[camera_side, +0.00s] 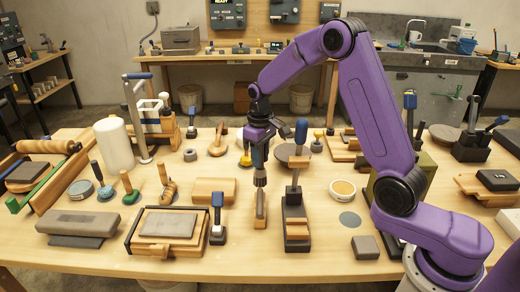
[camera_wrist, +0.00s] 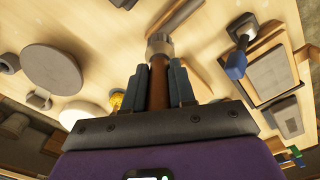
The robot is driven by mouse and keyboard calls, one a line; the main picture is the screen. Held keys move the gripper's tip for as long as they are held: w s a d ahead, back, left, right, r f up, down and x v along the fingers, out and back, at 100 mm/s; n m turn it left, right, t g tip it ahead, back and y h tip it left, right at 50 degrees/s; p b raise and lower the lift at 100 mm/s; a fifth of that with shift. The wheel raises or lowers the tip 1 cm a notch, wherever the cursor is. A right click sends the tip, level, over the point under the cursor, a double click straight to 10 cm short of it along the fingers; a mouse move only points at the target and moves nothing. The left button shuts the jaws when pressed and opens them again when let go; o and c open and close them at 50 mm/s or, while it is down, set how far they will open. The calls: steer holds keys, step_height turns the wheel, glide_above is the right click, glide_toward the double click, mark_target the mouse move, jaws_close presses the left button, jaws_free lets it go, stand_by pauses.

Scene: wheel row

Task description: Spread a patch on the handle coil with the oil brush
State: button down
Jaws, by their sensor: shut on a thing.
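My gripper (camera_side: 259,164) points down over the middle of the table, shut on an upright tool that I take to be the oil brush (camera_side: 260,179). In the wrist view the brush has a brown handle (camera_wrist: 158,82) between my two dark fingers and a pale grey end (camera_wrist: 160,45). The brush end hangs just above or at a light wooden bar (camera_side: 261,213); I cannot tell if they touch. A tan, ringed upright piece (camera_side: 168,190) at the left may be the handle coil, but I cannot tell for certain.
A dark stand with a wooden upright (camera_side: 295,215) is close right of the bar. A blue-handled tool (camera_side: 217,215) stands to its left. A framed grey stone (camera_side: 168,226) lies front left.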

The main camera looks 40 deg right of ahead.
steer(key=shift+s+f, duration=0.1)
steer(key=shift+f, duration=0.8)
steer(key=s+a, duration=0.4)
steer(key=a, duration=0.1)
steer(key=shift+s+r, duration=0.2)
steer(key=shift+s, duration=0.2)
steer(key=shift+f, duration=0.2)
steer(key=shift+f, duration=0.6)
steer(key=shift+f, duration=0.4)
steer(key=shift+w+d, duration=0.1)
